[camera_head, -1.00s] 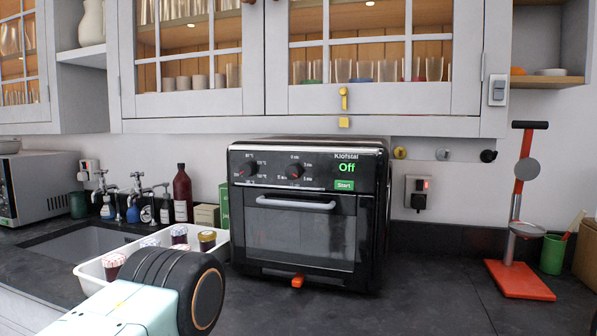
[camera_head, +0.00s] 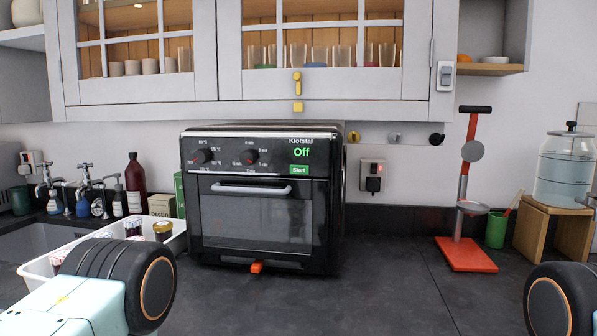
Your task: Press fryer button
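The fryer (camera_head: 262,195) is a black countertop oven with a glass door, two knobs and the label "Klofstal". Its display (camera_head: 300,154) reads "Off" in green. The green Start button (camera_head: 299,169) sits below the display at the upper right of the front. A small orange-red tab (camera_head: 257,267) shows at its base. Part of my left arm shows at the lower left, in front of the white tray, and part of my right arm shows at the lower right edge. Neither gripper's fingers are in view. Nothing touches the fryer.
A white tray (camera_head: 40,272) with several jars stands left of the fryer. A red stand (camera_head: 466,255), a green cup (camera_head: 496,229) and a water dispenser (camera_head: 565,165) are at the right. The glazed cabinet (camera_head: 310,108) hangs above. Dark counter is clear in front.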

